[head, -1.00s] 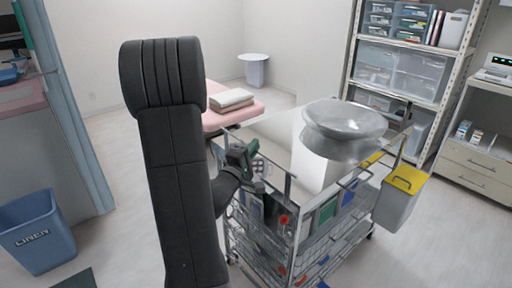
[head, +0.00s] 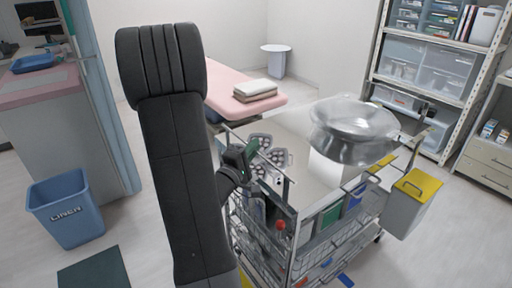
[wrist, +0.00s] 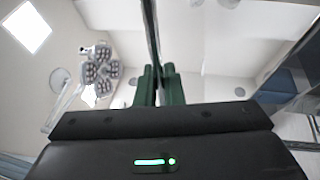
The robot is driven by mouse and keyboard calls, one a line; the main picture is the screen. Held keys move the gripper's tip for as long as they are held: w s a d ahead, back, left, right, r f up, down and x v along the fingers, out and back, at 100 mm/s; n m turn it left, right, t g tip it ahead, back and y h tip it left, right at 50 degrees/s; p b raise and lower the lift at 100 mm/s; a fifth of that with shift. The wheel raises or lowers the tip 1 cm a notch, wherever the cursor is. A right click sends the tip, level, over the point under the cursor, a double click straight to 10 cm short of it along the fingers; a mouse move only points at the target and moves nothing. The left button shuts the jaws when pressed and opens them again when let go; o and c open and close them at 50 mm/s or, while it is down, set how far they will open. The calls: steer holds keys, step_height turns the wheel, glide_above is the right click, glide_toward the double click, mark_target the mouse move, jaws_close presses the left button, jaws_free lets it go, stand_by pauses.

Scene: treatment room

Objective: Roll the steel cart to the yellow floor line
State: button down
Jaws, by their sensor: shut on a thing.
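The steel cart (head: 290,128) stands in front of me at the middle right, with a shiny top, rails and wire baskets below. A clear-looking round bowl (head: 355,130) sits on its top. My gripper (head: 246,158) is at the cart's near left end, shut on its rail. In the wrist view my green fingertips (wrist: 160,84) close around a thin dark bar (wrist: 152,35). My arm hides part of the cart's left side. A small yellow patch (head: 244,279) shows on the floor beside my arm; I cannot tell if it is the yellow floor line.
A yellow-lidded bin (head: 408,200) hangs at the cart's right side. A blue linen bin (head: 66,208) and dark mat (head: 94,275) are at left. A pink bed (head: 240,90) stands behind the cart, close to it in the picture. Shelves (head: 425,70) stand at back right.

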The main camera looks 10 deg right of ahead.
stand_by(0.3)
steer(key=c, duration=1.5)
jaws_free()
steer(key=shift+c, duration=0.2)
steer(key=shift+s+a, duration=0.1)
steer(key=shift+a, duration=0.05)
steer(key=v, duration=1.3)
steer(key=shift+s+a, duration=0.2)
steer(key=shift+s, duration=0.05)
steer(key=shift+f, duration=0.1)
steer(key=x, duration=1.4)
steer(key=shift+a, duration=0.1)
